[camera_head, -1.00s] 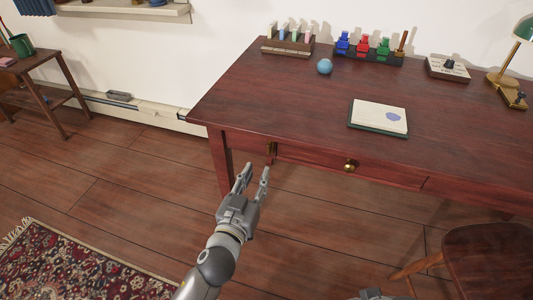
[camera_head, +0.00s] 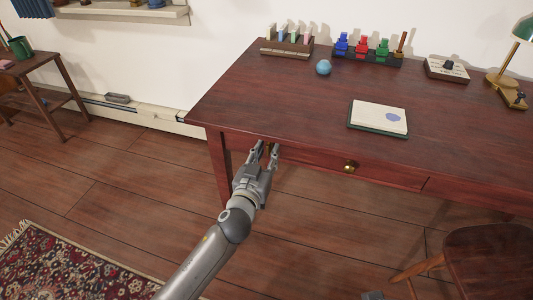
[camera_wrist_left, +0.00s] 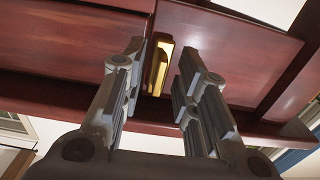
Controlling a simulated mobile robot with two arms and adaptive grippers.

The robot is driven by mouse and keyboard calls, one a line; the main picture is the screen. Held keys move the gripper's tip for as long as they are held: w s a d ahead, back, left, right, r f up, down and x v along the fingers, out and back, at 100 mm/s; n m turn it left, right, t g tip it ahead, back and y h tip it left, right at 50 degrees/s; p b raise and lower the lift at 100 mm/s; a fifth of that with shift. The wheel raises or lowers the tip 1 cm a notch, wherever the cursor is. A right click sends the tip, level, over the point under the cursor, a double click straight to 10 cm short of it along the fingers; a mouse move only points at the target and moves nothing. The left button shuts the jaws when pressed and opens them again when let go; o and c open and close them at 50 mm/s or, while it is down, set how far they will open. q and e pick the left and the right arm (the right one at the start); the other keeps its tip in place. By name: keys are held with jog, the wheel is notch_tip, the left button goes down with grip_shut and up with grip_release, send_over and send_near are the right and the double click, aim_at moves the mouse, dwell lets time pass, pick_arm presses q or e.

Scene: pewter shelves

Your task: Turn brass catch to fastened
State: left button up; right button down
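The brass catch (camera_wrist_left: 158,68) is on the front of the desk, left of the drawer. In the left wrist view it stands upright between the fingers of my left gripper (camera_wrist_left: 158,75). The fingers are apart, with a gap on each side of the catch. In the head view my left gripper (camera_head: 265,152) is at the desk's front edge near its left leg and hides most of the catch. My right gripper does not show clearly in any view.
The wooden desk (camera_head: 300,110) bears an open book (camera_head: 379,117), a blue ball (camera_head: 323,67) and several colored items at the back. The drawer's brass knob (camera_head: 350,167) is right of my left gripper. A wooden chair (camera_head: 487,262) stands at the lower right.

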pick_arm(q)
jog(key=shift+c, duration=0.4)
grip_shut()
